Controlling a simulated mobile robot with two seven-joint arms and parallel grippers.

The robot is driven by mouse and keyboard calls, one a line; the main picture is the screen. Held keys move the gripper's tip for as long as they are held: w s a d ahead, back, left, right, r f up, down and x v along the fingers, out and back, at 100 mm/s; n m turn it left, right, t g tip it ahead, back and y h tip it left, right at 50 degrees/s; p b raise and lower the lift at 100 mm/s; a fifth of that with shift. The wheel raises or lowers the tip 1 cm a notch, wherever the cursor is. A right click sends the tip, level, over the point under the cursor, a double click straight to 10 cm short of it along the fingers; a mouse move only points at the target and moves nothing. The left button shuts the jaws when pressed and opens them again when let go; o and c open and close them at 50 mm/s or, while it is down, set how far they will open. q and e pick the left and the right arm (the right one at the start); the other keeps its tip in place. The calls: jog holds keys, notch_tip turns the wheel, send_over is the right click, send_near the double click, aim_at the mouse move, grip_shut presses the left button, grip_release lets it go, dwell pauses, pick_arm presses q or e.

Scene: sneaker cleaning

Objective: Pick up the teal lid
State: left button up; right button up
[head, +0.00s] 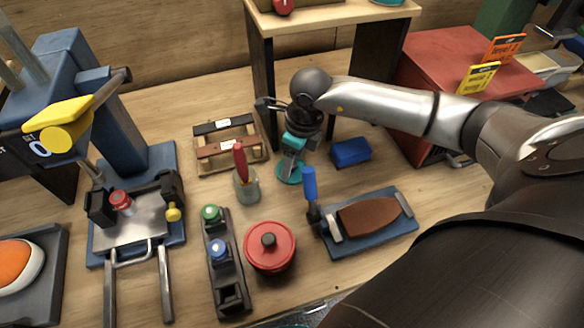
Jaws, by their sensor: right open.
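A teal round piece that looks like the lid (284,174) lies on the wooden table near the middle of the head view. My right gripper (291,160) comes in from the right and points down just over it, partly covering it. The gripper is open, and teal parts show at its jaws. I cannot tell whether the fingertips touch the lid. My left gripper is not in view.
A blue block (350,152) lies right. A red pot (269,248) and a tray with a brown sole-shaped piece (370,217) are nearer. A shelf (335,22) stands behind.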

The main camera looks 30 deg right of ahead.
jog(key=shift+c, duration=0.3)
grip_shut()
dwell(0.3)
